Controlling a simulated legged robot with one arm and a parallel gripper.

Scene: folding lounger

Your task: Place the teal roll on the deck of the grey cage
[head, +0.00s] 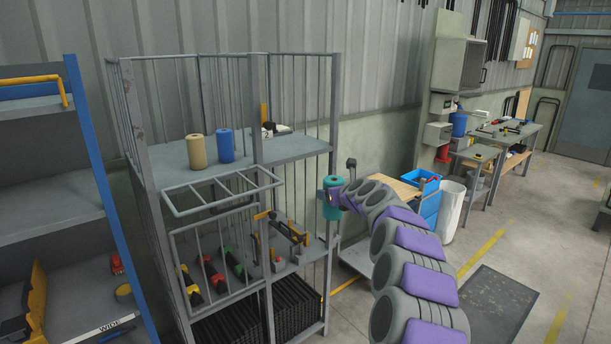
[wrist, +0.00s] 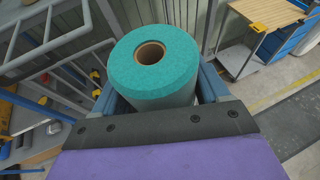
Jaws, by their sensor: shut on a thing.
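The teal roll (head: 331,205) is upright in my gripper (head: 335,192), just right of the grey cage's front right post. In the wrist view the teal roll (wrist: 156,65) stands between the two jaws of my gripper (wrist: 158,98), its hollow core facing up. The grey cage (head: 144,130) has an upper deck (head: 290,145) and a lower shelf. A tan roll (head: 197,151) and a blue roll (head: 226,145) stand upright on the deck's left part. The roll is lower in the picture than the deck. My gripper is shut on the roll.
A barred grey flap (head: 222,191) juts out from the cage front, below the deck. Clamps and tools lie on the lower shelf, above black crates (head: 229,324). A blue-posted shelf (head: 92,150) stands left. A wooden-topped cart (head: 392,187) and white bin (head: 449,205) stand behind my arm.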

